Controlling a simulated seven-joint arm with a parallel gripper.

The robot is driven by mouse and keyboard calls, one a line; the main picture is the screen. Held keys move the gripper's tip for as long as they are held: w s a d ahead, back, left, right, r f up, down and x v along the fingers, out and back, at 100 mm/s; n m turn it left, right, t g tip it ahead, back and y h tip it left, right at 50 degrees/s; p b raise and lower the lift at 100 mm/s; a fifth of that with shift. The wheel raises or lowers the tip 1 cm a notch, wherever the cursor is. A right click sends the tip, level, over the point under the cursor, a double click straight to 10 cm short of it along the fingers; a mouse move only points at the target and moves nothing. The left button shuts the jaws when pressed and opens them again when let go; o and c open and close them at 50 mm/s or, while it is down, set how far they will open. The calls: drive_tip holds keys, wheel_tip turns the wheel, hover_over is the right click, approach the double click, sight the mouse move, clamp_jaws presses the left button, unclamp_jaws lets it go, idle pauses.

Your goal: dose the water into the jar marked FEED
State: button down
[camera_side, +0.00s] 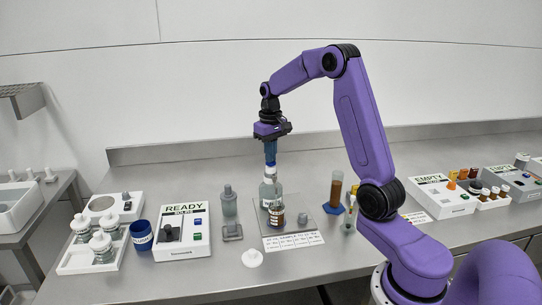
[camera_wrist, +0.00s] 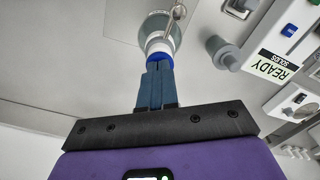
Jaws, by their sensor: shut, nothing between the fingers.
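A clear bottle (camera_side: 268,190) with a white and blue top stands on a grey plate (camera_side: 306,212) at mid-bench. A small amber jar (camera_side: 276,214) with a label stands just in front of it; I cannot read whether that label says FEED. My gripper (camera_side: 270,160) points straight down, its fingers together with nothing between them, directly over the bottle's top. In the wrist view the shut fingertips (camera_wrist: 156,66) meet or nearly meet the blue ring of the bottle top (camera_wrist: 159,52); contact is unclear. A thin metal spout (camera_wrist: 179,14) extends from the top.
A READY box (camera_side: 182,230), a blue cup (camera_side: 142,235) and a tray of white-lidded jars (camera_side: 101,245) stand left. A brown-filled cylinder (camera_side: 336,190) and EMPTY boxes (camera_side: 442,196) stand right.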

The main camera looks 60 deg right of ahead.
drive_tip(key=shift+r, duration=0.1)
drive_tip(key=shift+r, duration=2.25)
drive_tip(key=shift+r, duration=0.1)
drive_tip(key=shift+r, duration=2.4)
drive_tip(key=s+a+f+n, duration=0.2)
drive_tip(key=s+a+n, duration=0.25)
drive_tip(key=a, duration=0.65)
drive_tip(key=s+a+f+n, duration=0.1)
drive_tip(key=s+a+n, duration=0.3)
drive_tip(key=a, duration=0.6)
drive_tip(key=s+a+f+n, duration=0.2)
drive_tip(key=s+f+n, duration=0.1)
drive_tip(key=s, duration=0.8)
drive_tip(key=s+a+f+n, duration=0.2)
drive_tip(key=s+f+n, duration=0.1)
drive_tip(key=s, duration=0.9)
drive_tip(key=shift+s+a+n, duration=0.2)
drive_tip(key=shift+a+n, duration=0.2)
drive_tip(key=shift+n, duration=0.15)
